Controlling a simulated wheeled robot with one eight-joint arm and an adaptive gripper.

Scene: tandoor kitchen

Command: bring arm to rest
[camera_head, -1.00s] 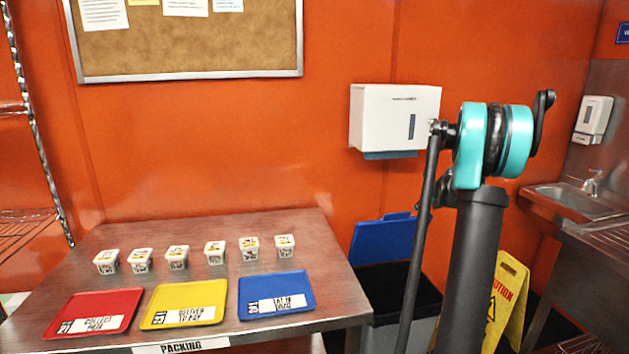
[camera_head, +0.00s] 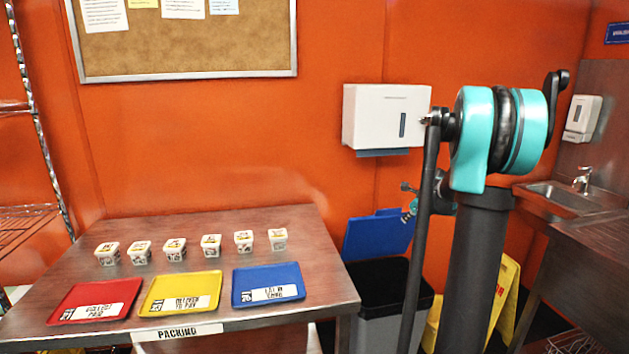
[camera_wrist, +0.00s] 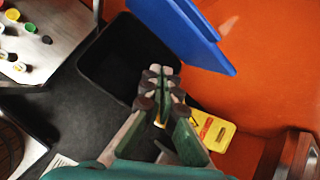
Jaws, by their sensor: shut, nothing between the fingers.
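My arm stands on the right of the head view, its upper part folded, with a teal joint on top.
The packing table (camera_head: 215,232) holds several small tubs, a red tray (camera_head: 70,301), a yellow tray (camera_head: 205,284) and a blue tray (camera_head: 285,276). A bin (camera_head: 393,310) with a raised blue lid (camera_head: 365,236), a yellow caution sign (camera_head: 512,290) and a sink (camera_head: 560,197) stand right.

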